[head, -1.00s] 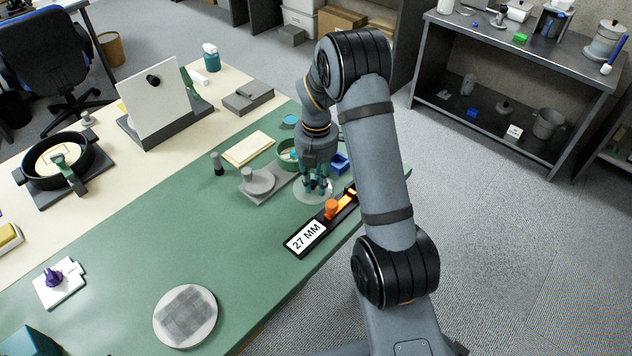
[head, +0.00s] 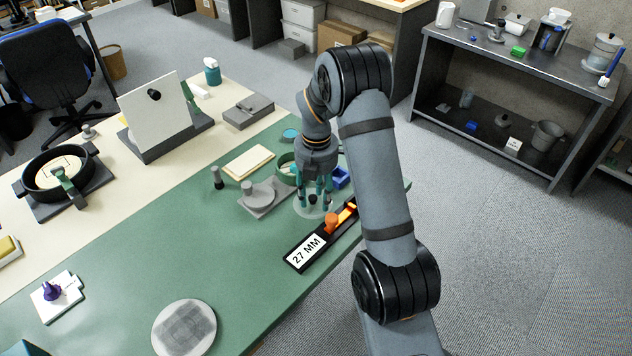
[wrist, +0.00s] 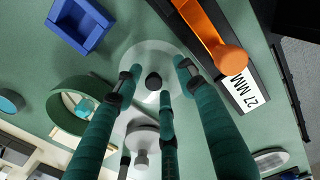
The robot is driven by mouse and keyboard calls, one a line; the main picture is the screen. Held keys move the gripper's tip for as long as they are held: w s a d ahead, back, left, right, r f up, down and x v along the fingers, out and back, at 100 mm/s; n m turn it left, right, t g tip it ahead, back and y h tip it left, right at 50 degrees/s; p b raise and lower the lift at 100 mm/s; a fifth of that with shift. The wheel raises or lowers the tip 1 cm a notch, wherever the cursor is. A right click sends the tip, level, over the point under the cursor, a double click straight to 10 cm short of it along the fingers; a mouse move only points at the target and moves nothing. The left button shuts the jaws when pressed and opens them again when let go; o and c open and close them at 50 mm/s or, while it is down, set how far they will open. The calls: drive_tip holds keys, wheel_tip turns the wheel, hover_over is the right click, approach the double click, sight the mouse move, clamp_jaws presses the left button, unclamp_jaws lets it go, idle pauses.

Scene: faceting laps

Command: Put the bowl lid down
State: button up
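The bowl lid (head: 301,210) is a clear round disc with a black knob (head: 312,199). It appears to lie flat on the green mat, beside the black "27 MM" tray. In the wrist view the lid (wrist: 143,55) shows below my fingers, with its knob (wrist: 153,82) between them. My gripper (head: 314,203) is directly over the lid. Its teal fingers are spread around the knob with gaps, so it is open and holds nothing. The wrist view also shows my gripper (wrist: 154,85) this way. A green round bowl (wrist: 57,104) stands close by, partly hidden by a finger.
The "27 MM" tray (head: 299,262) with an orange-handled tool (head: 331,223) lies close on the right. A blue open box (wrist: 80,22) is behind. A grey stand with a round disc (head: 259,197) is left of the lid.

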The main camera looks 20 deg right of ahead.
sight(316, 204)
wheel_tip(316, 204, up, 12)
drive_tip(key=p, duration=0.1)
drive_tip(key=shift+f, duration=0.2)
